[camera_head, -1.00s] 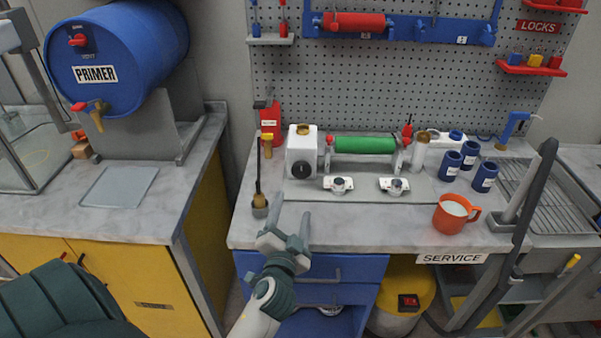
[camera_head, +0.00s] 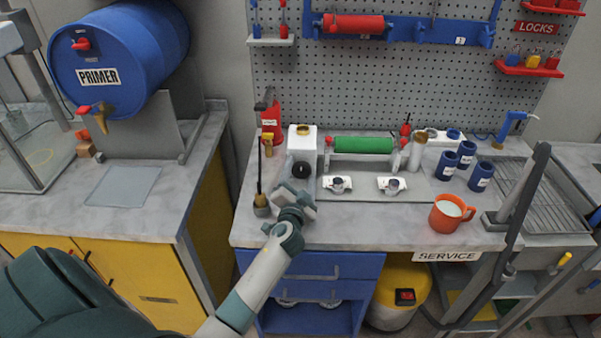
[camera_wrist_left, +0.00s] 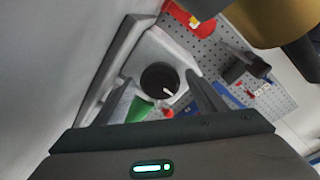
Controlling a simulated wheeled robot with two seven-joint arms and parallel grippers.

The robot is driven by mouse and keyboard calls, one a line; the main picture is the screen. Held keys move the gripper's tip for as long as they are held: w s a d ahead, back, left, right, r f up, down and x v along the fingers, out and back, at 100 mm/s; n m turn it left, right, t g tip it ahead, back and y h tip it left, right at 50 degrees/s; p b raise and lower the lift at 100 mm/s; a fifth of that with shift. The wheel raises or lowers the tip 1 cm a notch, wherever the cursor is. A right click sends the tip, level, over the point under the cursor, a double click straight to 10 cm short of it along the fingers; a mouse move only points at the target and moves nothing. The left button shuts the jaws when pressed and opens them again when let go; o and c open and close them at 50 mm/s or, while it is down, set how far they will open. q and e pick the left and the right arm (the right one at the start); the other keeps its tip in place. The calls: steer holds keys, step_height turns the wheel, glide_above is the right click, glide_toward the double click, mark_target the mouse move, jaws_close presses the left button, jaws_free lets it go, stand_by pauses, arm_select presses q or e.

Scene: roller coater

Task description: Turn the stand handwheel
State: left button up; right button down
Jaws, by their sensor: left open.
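The stand handwheel appears as a round black knob (camera_head: 301,170) on the front of a white block (camera_head: 302,145), at the left end of the green roller (camera_head: 364,145). My left gripper (camera_head: 298,183) is just in front of and below the handwheel, pointing towards it. In the left wrist view the handwheel (camera_wrist_left: 160,79) shows ahead between the two spread fingers. The gripper is open and holds nothing; whether a finger touches the handwheel I cannot tell. My right gripper is not in view.
A brush in a small pot (camera_head: 261,205) stands close to the left of my gripper. Two white clamps (camera_head: 337,185) lie on the plate before the roller. An orange mug (camera_head: 448,215) and several blue cans (camera_head: 447,165) stand to the right.

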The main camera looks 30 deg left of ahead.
arm_select(q)
steer(key=shift+c, duration=0.2)
steer(key=c, duration=1)
steer(key=shift+m+p, duration=0.3)
steer(key=shift+m, duration=0.1)
